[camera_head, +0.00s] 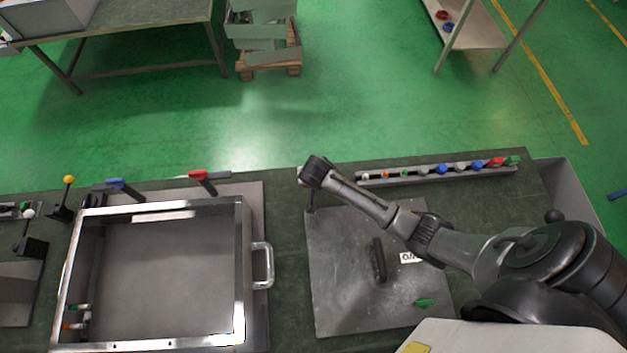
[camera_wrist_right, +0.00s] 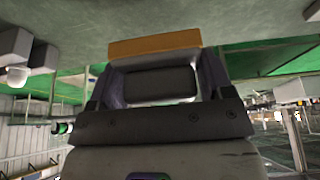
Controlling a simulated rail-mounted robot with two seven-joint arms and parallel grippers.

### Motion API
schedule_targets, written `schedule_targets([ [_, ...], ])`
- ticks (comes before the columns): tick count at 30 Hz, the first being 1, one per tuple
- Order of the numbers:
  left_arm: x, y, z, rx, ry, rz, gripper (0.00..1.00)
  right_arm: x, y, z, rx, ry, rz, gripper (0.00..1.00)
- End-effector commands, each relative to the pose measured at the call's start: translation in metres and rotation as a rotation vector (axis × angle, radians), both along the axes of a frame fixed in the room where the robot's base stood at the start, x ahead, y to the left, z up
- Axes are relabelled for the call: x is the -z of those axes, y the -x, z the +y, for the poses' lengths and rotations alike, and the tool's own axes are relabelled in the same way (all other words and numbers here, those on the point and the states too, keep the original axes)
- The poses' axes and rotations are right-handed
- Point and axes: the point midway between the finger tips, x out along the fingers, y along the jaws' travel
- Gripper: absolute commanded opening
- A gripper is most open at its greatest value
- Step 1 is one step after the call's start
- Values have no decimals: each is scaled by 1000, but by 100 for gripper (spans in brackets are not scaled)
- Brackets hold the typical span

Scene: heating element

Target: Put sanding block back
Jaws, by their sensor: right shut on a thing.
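My right arm reaches in from the right in the head view, with its wrist above the back left of a flat metal plate. My right gripper (camera_wrist_right: 155,72) shows in the wrist view with a finger on each side. It is shut on a tan-orange block (camera_wrist_right: 155,43), which looks like the sanding block and spans the fingertips close to a grey-green surface. In the head view the wrist hides most of the gripper, and I cannot make out the block there. I cannot tell whether the block touches the surface. My left gripper is in neither view.
The metal plate (camera_head: 340,300) bears a black handle (camera_head: 378,260) and a green piece (camera_head: 424,302). An open metal box (camera_head: 170,270) with a side handle stands left. A narrow rack (camera_head: 400,180) with several coloured items lies along the back edge. A grey bin (camera_head: 570,190) is at right.

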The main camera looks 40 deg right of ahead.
Motion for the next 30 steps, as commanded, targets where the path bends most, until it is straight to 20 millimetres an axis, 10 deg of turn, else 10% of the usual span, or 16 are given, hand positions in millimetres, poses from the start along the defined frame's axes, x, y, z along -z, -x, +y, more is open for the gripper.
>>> schedule_targets([
  [24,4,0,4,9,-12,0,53,43,1,0,0,-1,1,44],
  [25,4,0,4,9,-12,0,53,42,1,0,-1,0,1,77],
  [30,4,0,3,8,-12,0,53,42,1,0,-1,0,1,93],
])
